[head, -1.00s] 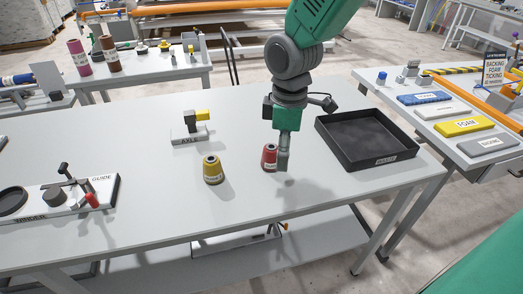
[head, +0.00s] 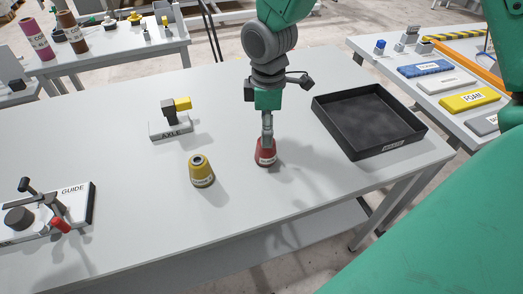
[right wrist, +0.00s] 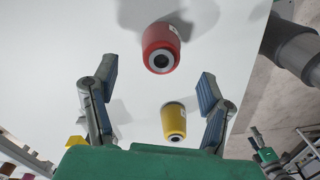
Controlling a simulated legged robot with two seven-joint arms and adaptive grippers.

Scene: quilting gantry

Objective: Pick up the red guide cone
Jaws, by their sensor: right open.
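The red guide cone (head: 265,156) stands upright on the grey table, its upper part partly hidden by my right gripper (head: 267,140). In the right wrist view the red cone (right wrist: 161,48) shows just past the fingertips, roughly centred between them. I cannot tell whether a finger touches the cone. My left gripper is not in view.
A yellow cone (head: 201,171) stands left of the red one. The axle block (head: 171,129) is behind it, the guide fixture (head: 75,190) at far left. A black tray (head: 398,151) lies to the right. The front of the table is clear.

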